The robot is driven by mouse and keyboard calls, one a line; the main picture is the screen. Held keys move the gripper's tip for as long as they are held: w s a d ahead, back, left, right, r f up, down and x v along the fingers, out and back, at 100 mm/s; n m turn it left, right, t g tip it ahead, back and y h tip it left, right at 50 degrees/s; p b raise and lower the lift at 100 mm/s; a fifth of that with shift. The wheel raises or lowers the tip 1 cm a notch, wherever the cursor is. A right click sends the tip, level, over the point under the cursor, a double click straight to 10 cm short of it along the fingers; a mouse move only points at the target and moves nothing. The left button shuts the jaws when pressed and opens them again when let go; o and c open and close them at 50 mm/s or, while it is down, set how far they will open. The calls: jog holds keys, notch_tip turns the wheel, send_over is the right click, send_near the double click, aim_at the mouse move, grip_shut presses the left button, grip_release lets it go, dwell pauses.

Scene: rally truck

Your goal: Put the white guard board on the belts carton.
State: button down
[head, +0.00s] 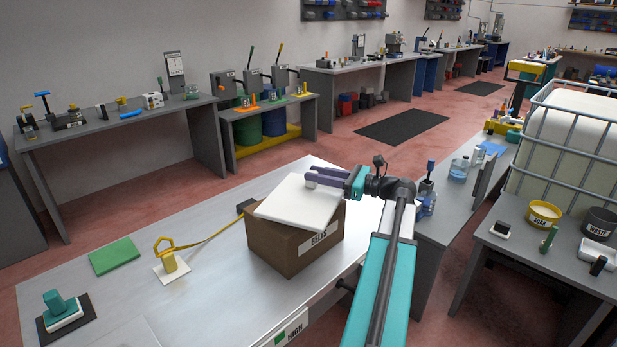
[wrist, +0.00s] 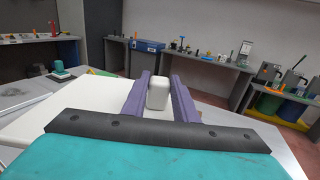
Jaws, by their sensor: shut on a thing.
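The white guard board (head: 295,203) is a flat white plate over the top of the brown belts carton (head: 280,246), which is labelled BELTS. The board is turned a little against the carton's edges and covers most of its top. I cannot tell whether it touches the carton or hangs just above it. My gripper (head: 312,176) has purple fingers and reaches in from the right. In the wrist view, my gripper (wrist: 157,98) is shut on a white upright block (wrist: 157,92) of the board (wrist: 75,115).
The carton stands on a pale metal bench (head: 205,270). To its left are a yellow tool (head: 170,262) with a strap, a green mat (head: 114,256) and a teal-handled block (head: 58,306).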

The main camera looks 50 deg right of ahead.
jog(key=w, duration=0.1)
jog(key=w+d, duration=0.1)
jog(key=w, duration=0.1)
jog(key=w+p, duration=0.1)
jog(key=w, duration=0.1)
jog(key=shift+d+f, duration=0.2)
jog(key=shift+d, duration=0.05)
jog(key=shift+f, duration=0.15)
jog(key=shift+f+p, duration=0.55)
jog(key=shift+f, duration=1.05)
jog(key=c, duration=1.4)
grip_release()
jog(key=shift+f, duration=0.1)
jog(key=shift+s, duration=0.1)
